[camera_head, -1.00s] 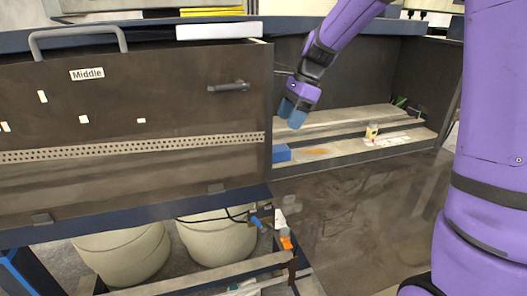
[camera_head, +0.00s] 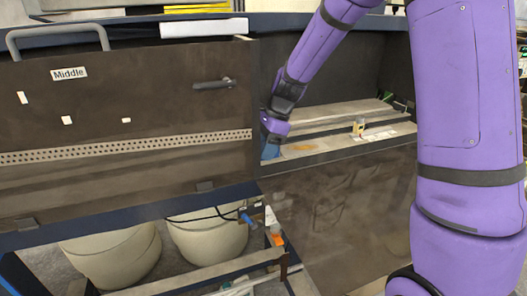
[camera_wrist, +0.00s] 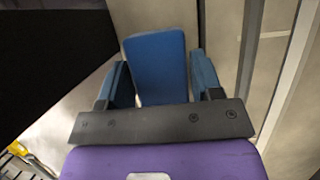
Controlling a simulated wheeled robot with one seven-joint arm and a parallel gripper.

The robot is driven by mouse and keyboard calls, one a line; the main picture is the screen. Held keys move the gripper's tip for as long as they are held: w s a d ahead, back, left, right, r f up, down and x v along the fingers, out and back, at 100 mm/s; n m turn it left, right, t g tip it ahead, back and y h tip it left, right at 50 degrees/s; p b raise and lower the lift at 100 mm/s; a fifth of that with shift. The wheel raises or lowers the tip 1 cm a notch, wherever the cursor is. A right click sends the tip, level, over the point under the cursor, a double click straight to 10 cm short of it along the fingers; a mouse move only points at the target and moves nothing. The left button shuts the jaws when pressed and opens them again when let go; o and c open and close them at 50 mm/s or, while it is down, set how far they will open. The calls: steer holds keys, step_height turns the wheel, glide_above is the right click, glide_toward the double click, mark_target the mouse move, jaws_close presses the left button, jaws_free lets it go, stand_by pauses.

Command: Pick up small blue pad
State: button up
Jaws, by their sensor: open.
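The small blue pad (camera_wrist: 158,62) is a blue block that lies between the two blue fingers of my gripper (camera_wrist: 157,70) in the wrist view. The fingers stand apart, with a narrow gap visible on each side of the pad. In the head view, the pad (camera_head: 270,152) is partly visible at the left end of the open bay, beside the dark panel's edge. My gripper (camera_head: 272,133) is lowered at the pad there, and its fingers are largely hidden. I cannot tell whether either finger touches the pad.
A dark panel labelled Middle (camera_head: 130,110) stands close on the left of my gripper. The bay's back wall (camera_head: 350,75) rises behind.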

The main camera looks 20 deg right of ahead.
steer(key=c, duration=0.6)
steer(key=shift+o, duration=0.2)
steer(key=shift+r, duration=0.15)
steer(key=shift+d+r, duration=0.2)
steer(key=shift+r, duration=0.4)
step_height(320, 180, up, 5)
steer(key=shift+r, duration=0.15)
steer(key=d, duration=1.9)
steer(key=shift+d+r, duration=0.15)
steer(key=shift+d, duration=0.15)
